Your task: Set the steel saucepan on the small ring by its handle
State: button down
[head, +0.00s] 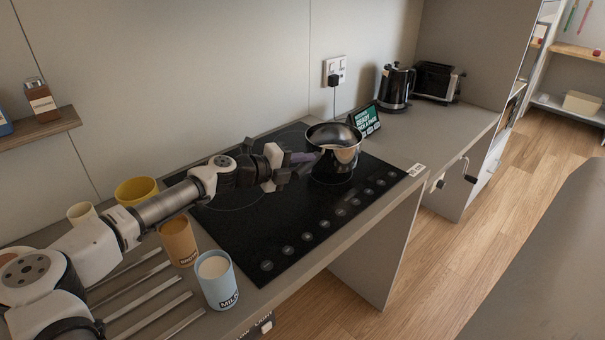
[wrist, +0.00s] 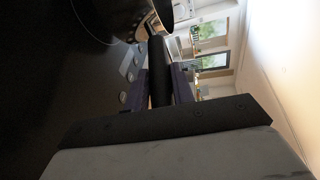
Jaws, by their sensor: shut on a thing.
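The steel saucepan (head: 335,146) is at the right part of the black hob (head: 286,223), over or on a ring at the far right. It looks upright. In the head view I cannot tell whether its base touches the glass. My gripper (head: 300,158) is at the pan's left side, shut on its dark handle. In the wrist view my gripper (wrist: 162,85) has its purple fingers on either side of the black handle (wrist: 158,60), which runs to the saucepan (wrist: 118,14) at the top. The small ring cannot be told apart for certain.
A blue milk cup (head: 216,282), a brown cup (head: 179,242) and a yellow bowl (head: 136,190) stand left of the hob, by my arm. A kettle (head: 397,87) and toaster (head: 436,82) are farther back. The hob's front is clear.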

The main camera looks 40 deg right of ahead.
jog(key=shift+f+p, duration=0.5)
jog(key=shift+f, duration=1.4)
jog(key=shift+f, duration=0.15)
jog(key=c, duration=1.2)
grip_release()
jog(key=shift+w+a, duration=0.1)
jog(key=shift+a, duration=0.25)
jog(key=b+v, duration=0.5)
jog(key=v, duration=0.6)
jog(key=shift+a, duration=0.2)
